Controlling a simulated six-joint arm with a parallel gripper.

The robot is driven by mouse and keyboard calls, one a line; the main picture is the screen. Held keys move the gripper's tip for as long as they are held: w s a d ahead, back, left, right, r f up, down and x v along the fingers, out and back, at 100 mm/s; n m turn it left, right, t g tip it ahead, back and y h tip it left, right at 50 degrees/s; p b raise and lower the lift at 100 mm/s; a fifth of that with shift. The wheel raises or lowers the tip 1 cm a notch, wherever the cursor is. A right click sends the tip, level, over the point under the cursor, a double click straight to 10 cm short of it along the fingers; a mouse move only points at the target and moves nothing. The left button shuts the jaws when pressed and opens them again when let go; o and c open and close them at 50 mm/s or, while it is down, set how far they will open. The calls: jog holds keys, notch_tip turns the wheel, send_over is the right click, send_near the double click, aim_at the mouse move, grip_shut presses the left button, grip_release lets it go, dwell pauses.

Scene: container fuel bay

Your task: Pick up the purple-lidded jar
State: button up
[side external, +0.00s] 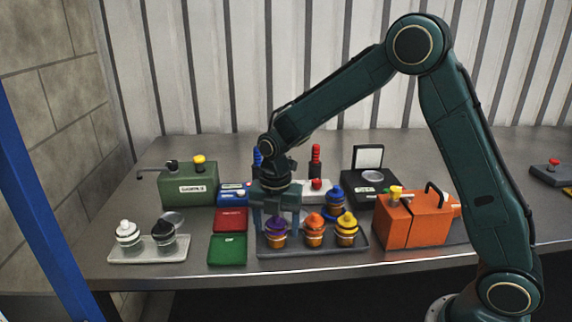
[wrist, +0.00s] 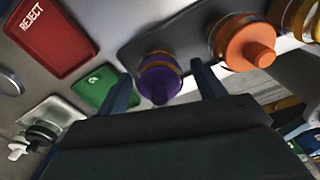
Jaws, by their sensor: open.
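The purple-lidded jar (side external: 276,233) stands upright at the front left of a dark grey tray (side external: 310,249), its body amber. My gripper (side external: 276,221) is directly above and around it, pointing down, with its fingers apart. In the wrist view the purple-lidded jar (wrist: 159,78) shows between the two open fingers of my gripper (wrist: 160,85). The fingers do not visibly touch the jar. Part of the jar's upper side is hidden by the gripper in the side view.
Orange-lidded (side external: 314,229), yellow-lidded (side external: 347,230) and blue-lidded (side external: 334,199) jars stand to the right on the tray. A green pad (side external: 227,249) and red pad (side external: 230,220) lie left. A pale tray (side external: 148,256) holds white- and black-lidded jars. An orange machine (side external: 411,220) stands right.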

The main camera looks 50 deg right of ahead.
dwell(0.5)
jog(key=c, duration=1.1)
notch_tip(320, 180, up, 20)
jog(key=shift+f, duration=0.1)
dwell(0.5)
